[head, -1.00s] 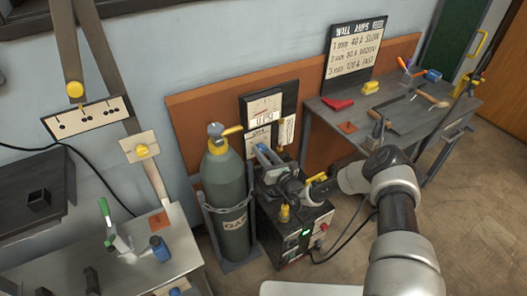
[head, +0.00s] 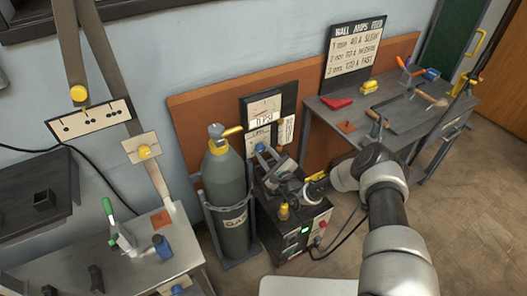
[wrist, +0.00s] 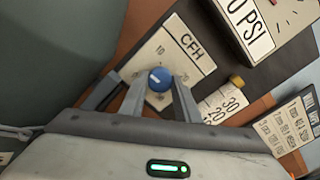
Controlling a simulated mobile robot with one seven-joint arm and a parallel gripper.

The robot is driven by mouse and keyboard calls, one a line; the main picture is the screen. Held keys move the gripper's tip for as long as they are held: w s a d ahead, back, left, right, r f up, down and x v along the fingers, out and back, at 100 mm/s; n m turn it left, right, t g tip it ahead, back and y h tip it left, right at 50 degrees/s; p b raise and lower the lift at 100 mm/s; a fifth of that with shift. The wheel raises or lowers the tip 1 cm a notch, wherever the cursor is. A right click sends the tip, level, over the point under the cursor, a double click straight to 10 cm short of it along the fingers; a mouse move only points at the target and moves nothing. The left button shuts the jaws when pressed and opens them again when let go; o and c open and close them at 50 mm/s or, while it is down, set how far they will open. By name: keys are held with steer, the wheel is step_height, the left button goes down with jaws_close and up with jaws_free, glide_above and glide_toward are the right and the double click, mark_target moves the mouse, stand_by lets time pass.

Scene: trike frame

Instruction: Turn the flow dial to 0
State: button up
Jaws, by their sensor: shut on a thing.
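The flow dial (wrist: 160,79) is a round blue knob on a white plate marked CFH (wrist: 188,45) in the wrist view. A number 10 is printed on the plate, near the dial. Numbers 20 and 30 show to the lower right, partly cut off by my finger. My gripper (wrist: 160,88) has one finger on each side of the knob and is shut on it. I cannot read the dial's setting. In the head view my gripper (head: 268,160) reaches up to the CFH plate (head: 259,138), and the knob is mostly hidden by it.
A grey-green gas cylinder (head: 225,175) stands close left of my gripper. A black machine (head: 298,225) with a green light sits below. The PSI gauge plate (head: 265,108) is just above the dial. A workbench (head: 335,120) with tools stands right.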

steer(key=n, duration=0.4)
steer(key=shift+n+p, duration=0.3)
steer(key=shift+p, duration=0.1)
steer(key=shift+n, duration=1.9)
steer(key=o, duration=1)
steer(key=shift+o, duration=0.2)
steer(key=shift+s+d+p, duration=0.1)
steer(key=shift+p, duration=0.2)
steer(key=v, duration=1.7)
steer(key=shift+p, duration=0.45)
